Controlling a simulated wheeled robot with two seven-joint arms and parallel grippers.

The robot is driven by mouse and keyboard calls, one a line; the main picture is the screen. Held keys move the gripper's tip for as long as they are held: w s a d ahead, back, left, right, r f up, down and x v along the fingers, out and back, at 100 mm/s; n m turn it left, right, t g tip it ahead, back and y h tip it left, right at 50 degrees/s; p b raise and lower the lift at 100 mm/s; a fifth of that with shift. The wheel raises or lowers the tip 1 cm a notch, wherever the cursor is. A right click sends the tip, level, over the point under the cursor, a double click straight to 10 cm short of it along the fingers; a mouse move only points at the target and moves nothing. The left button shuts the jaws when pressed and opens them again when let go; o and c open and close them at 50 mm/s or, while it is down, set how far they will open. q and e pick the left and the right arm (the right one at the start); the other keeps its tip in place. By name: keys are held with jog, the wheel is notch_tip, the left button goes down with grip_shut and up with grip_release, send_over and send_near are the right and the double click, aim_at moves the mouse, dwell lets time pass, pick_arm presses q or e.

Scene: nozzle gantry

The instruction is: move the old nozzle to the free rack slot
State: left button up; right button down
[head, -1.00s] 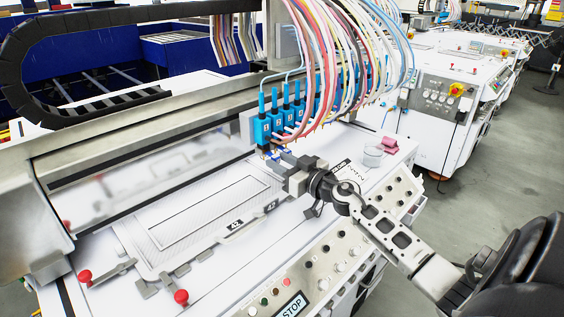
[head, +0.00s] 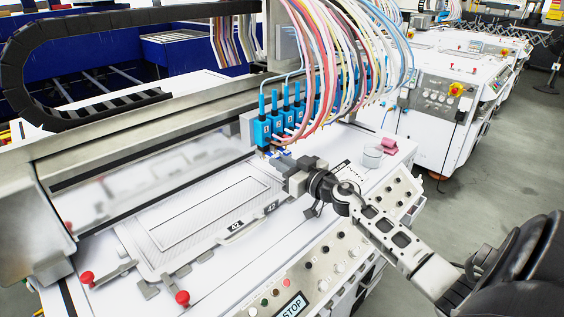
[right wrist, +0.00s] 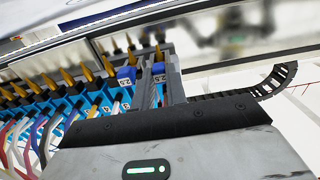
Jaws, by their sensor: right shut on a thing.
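My right gripper (head: 279,160) reaches in from the right, just below the near end of the row of blue numbered heads (head: 262,132). It is shut on a small nozzle with a blue tag, mostly hidden by the fingers in the head view. In the right wrist view the nozzle's blue tag (right wrist: 158,73), marked 2.5, shows between the grey fingers. A second blue tag (right wrist: 126,77), also marked 2.5, is close beside it at the row of heads. I cannot make out the rack or its free slot. My left gripper is not in view.
Coloured hoses (head: 335,60) rise from the heads. A patterned plate (head: 165,250) lies on the white bed to the left, near red-knobbed clamps (head: 182,297). A white cup (head: 373,157) and a red item (head: 389,146) stand right of the gripper, beyond the button panel (head: 338,268).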

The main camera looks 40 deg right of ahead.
dwell(0.4)
jog(key=shift+s+p, duration=0.3)
jog(key=shift+s, duration=0.55)
jog(key=shift+s+d+p, duration=0.15)
jog(key=shift+s+p, duration=0.2)
jog(key=shift+s, duration=0.85)
jog(key=shift+s+d+p, duration=0.1)
jog(key=shift+s+p, duration=0.25)
jog(key=shift+s, duration=0.85)
